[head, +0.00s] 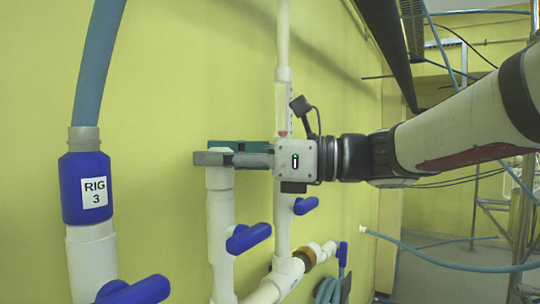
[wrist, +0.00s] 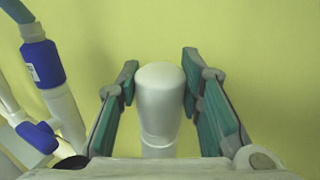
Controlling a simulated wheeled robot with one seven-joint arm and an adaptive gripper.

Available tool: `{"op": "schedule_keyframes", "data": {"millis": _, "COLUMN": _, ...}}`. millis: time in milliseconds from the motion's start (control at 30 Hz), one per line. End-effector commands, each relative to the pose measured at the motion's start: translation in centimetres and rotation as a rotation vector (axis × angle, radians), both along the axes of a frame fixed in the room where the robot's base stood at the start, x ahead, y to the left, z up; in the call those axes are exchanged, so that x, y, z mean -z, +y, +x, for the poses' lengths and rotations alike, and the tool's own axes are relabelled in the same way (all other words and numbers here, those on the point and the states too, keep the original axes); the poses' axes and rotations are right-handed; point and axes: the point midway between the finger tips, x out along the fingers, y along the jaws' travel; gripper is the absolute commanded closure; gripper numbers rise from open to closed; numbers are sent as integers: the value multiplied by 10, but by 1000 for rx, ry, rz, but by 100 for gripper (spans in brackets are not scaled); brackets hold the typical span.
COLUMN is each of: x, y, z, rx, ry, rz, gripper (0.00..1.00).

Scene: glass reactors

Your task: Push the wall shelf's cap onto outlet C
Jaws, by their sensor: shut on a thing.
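My gripper (head: 212,157) reaches in from the right, level, at the top of a white upright pipe (head: 221,230) with a blue valve handle. In the wrist view my gripper (wrist: 160,85) is shut on a white, round-topped cap (wrist: 160,100), with one green-padded finger on each side. The cap stands upright, in line with a narrower white pipe end (wrist: 158,151) below it. I cannot tell how far the cap sits on that pipe. In the head view the fingers hide most of the cap. No outlet letter is readable, and the wall shelf is not identifiable.
A blue-collared pipe labelled RIG 3 (head: 88,190) with a blue hose stands at the left. Another white upright pipe (head: 283,235) passes close behind my gripper. Blue valve handles (head: 248,237) stick out below. The yellow wall (head: 190,60) is bare above the gripper.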

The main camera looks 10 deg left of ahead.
Motion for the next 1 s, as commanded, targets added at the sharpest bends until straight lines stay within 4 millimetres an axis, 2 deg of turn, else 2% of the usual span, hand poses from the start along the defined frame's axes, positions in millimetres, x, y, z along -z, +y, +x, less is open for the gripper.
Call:
{"op": "schedule_keyframes", "data": {"millis": 33, "x": 1, "y": 0, "z": 0, "rx": -1, "ry": 1, "rz": -2, "gripper": 62}}
{"op": "schedule_keyframes", "data": {"millis": 100, "x": 1, "y": 0, "z": 0, "rx": -1, "ry": 2, "rz": -2, "gripper": 46}}
{"op": "schedule_keyframes", "data": {"millis": 133, "x": 1, "y": 0, "z": 0, "rx": -1, "ry": 2, "rz": -2, "gripper": 43}}
{"op": "schedule_keyframes", "data": {"millis": 433, "x": 1, "y": -1, "z": 0, "rx": 0, "ry": 1, "rz": -2, "gripper": 43}}
{"op": "schedule_keyframes", "data": {"millis": 567, "x": 1, "y": -9, "z": 1, "rx": 2, "ry": 1, "rz": -3, "gripper": 43}}
{"op": "schedule_keyframes", "data": {"millis": 1000, "x": 1, "y": -92, "z": 4, "rx": 3, "ry": 2, "rz": -2, "gripper": 43}}
